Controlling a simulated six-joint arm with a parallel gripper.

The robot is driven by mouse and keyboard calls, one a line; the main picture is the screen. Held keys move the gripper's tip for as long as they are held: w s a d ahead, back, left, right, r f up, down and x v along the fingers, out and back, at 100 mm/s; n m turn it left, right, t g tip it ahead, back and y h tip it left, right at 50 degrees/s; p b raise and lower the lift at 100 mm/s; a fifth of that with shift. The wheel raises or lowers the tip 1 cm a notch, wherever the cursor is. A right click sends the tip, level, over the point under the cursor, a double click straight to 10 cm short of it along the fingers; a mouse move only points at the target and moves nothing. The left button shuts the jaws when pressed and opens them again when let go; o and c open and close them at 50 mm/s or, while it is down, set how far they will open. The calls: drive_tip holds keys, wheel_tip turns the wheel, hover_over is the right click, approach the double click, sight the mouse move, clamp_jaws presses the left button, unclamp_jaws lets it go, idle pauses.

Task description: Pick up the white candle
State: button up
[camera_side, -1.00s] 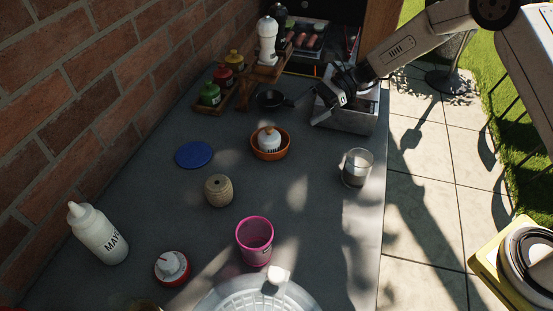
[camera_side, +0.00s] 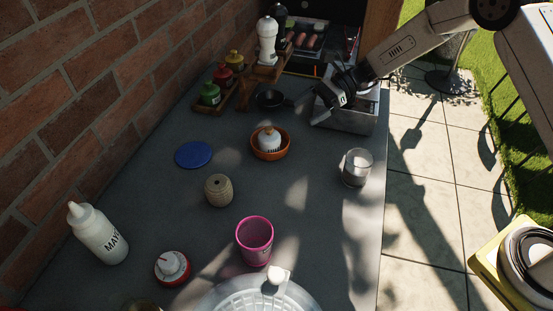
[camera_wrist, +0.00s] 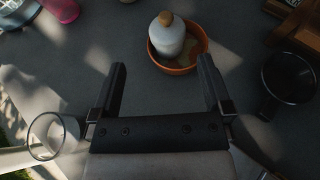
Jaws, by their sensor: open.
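A squat white piece with a small wick-like tip, which looks like the white candle (camera_side: 172,262), stands on a red round base at the front left in the side view. I cannot confirm that it is a candle. It is not seen in the wrist view. My gripper (camera_side: 326,104) is at the back right, over a grey metal box (camera_side: 352,122), far from the candle. In the wrist view my gripper (camera_wrist: 162,64) has its two fingers wide apart with nothing between them.
A terracotta bowl (camera_side: 284,151) holding a white knobbed object (camera_side: 268,138) is mid-table. A glass (camera_side: 357,167) stands to its right. A pink cup (camera_side: 254,240), twine roll (camera_side: 218,190), mayo bottle (camera_side: 98,234) and blue disc (camera_side: 193,154) stand around. A brick wall borders the left.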

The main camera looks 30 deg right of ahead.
drive_tip(key=shift+r, duration=0.1)
wheel_tip(320, 180, up, 5)
drive_tip(key=s+d+m+t, duration=0.2)
drive_tip(key=s+d, duration=0.3)
drive_tip(key=s, duration=0.4)
drive_tip(key=s+d+m+t, duration=0.1)
drive_tip(key=s+d, duration=0.4)
drive_tip(key=s, duration=0.4)
approach(347, 166)
drive_tip(key=shift+x, duration=0.95)
drive_tip(key=shift+w, duration=0.2)
drive_tip(key=shift+x, duration=2.55)
drive_tip(key=shift+c, duration=0.2)
